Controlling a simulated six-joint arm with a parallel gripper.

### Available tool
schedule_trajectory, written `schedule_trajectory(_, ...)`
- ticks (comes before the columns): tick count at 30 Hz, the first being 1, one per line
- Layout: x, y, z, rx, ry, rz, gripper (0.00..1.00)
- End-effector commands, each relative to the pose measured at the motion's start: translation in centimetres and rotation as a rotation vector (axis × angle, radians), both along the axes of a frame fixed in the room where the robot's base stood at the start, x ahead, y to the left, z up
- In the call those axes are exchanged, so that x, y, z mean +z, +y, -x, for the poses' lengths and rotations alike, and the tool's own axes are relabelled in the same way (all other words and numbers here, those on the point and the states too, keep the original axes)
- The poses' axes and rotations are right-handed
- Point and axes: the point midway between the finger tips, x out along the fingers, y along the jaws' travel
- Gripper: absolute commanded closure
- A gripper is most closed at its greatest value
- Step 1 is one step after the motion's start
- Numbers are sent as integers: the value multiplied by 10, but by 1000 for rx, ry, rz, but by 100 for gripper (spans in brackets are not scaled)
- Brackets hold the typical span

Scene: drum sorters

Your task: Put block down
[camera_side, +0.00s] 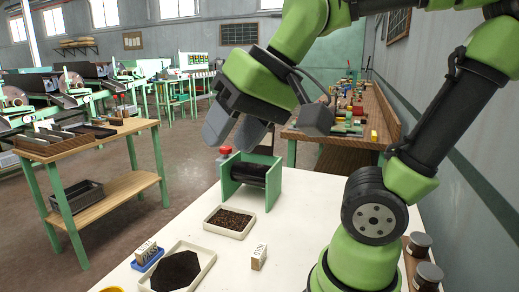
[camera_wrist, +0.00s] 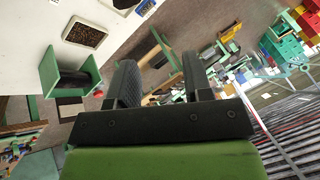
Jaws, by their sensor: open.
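A pale block with dark lettering (camera_side: 258,257) stands upright on the white table. Another pale lettered block (camera_side: 146,252) sits on a small blue tray (camera_side: 150,263) at the left front. My gripper (camera_side: 233,135) is open and empty, raised above the far end of the table near the drum sorter. Its two spread fingers show in the wrist view (camera_wrist: 160,72) with no block between them. The drum sorter, a dark cylinder between green end plates (camera_side: 231,183), stands below my gripper. It also shows at the left in the wrist view (camera_wrist: 52,80).
A shallow tray of brown grains (camera_side: 208,227) lies in front of the drum. A tray of dark material (camera_side: 209,252) lies at the left front. Dark-lidded jars (camera_side: 418,243) stand right of my base.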

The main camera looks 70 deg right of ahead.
Motion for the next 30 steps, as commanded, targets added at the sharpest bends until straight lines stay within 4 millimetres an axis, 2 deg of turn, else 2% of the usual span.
schedule_trajectory(1,-4,1,13,30,-31,13,54)
schedule_trajectory(3,-11,2,25,65,-62,33,54)
schedule_trajectory(7,-18,2,36,101,-91,53,54)
schedule_trajectory(30,-20,2,38,107,-94,56,54)
